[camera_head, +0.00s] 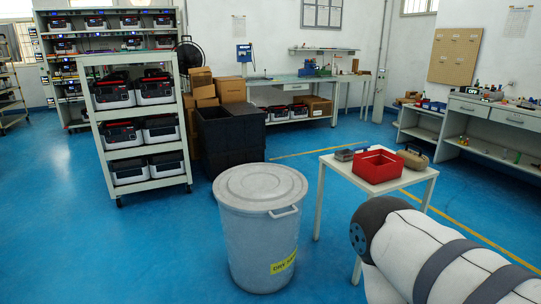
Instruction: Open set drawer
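Drawers show in several places, and I cannot tell which one is the set drawer. The right-hand bench has a white drawer front (515,118) and another drawer front (468,107) beside it, both looking shut. The far workbench has a small drawer (292,87) under its top, which also looks shut. Neither of my grippers is in view. A white arm link with dark bands fills the lower right corner, and no fingers show on it.
A grey lidded bin (258,235) stands close in front. Right of it is a small white table (338,167) with a red tray (378,166). A wheeled rack (142,127) of boxed units stands left. Blue floor is free at left and centre right.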

